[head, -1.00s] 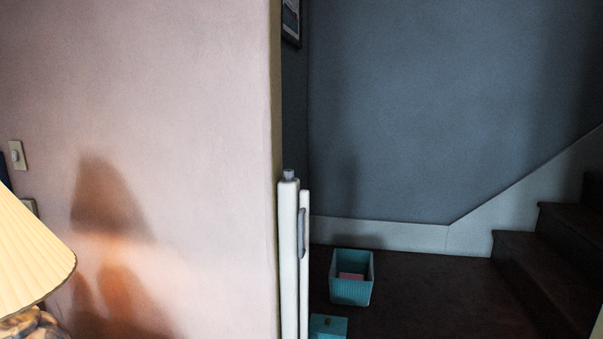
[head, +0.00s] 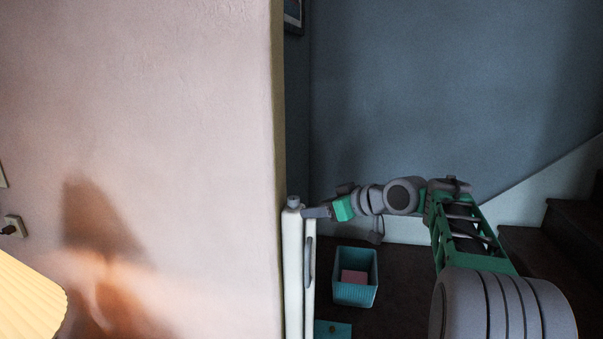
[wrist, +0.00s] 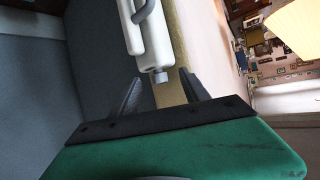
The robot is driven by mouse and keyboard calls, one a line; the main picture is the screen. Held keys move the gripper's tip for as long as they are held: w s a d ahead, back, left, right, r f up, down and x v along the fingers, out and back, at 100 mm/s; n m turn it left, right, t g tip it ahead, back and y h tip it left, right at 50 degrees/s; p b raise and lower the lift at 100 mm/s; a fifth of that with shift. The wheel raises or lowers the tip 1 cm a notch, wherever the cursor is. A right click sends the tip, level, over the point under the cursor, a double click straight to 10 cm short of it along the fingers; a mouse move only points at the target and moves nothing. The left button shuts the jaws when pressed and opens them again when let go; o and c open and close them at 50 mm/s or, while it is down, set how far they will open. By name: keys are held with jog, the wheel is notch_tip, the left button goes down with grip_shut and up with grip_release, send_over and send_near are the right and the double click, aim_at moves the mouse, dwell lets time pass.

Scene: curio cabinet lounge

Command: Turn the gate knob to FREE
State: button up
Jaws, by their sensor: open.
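The gate knob (head: 293,202) is a small grey cap on top of the white gate post (head: 292,270), at the wall's edge. In the wrist view the knob (wrist: 160,77) shows in line with the gap between my fingers. No FREE mark or pointer is readable. My gripper (head: 308,212) is close to the knob's right side, pointing left in the head view. In the wrist view my gripper (wrist: 160,80) has its two dark fingers apart, one each side of the knob's line. I cannot tell whether the knob is fully between them. The grey gate handle (head: 309,262) is below.
The pink wall (head: 180,120) ends right beside the post. A teal bin (head: 355,290) with a pink thing inside and a teal box (head: 332,329) stand on the dark floor behind the gate. Stairs (head: 550,250) rise at right. A lamp shade (head: 28,305) is at lower left.

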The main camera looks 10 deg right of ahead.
aim_at(298, 200)
jog(key=shift+n+y, duration=0.4)
jog(key=w+a, duration=0.1)
jog(key=w, duration=0.1)
jog(key=w+a+p, duration=0.1)
jog(key=w, duration=0.1)
jog(key=w+a, duration=0.1)
jog(key=w, duration=0.1)
jog(key=shift+w+a+f+p, duration=0.2)
jog(key=shift+a+f+p, duration=0.05)
jog(key=shift+p, duration=0.05)
jog(key=shift+c, duration=0.3)
grip_shut()
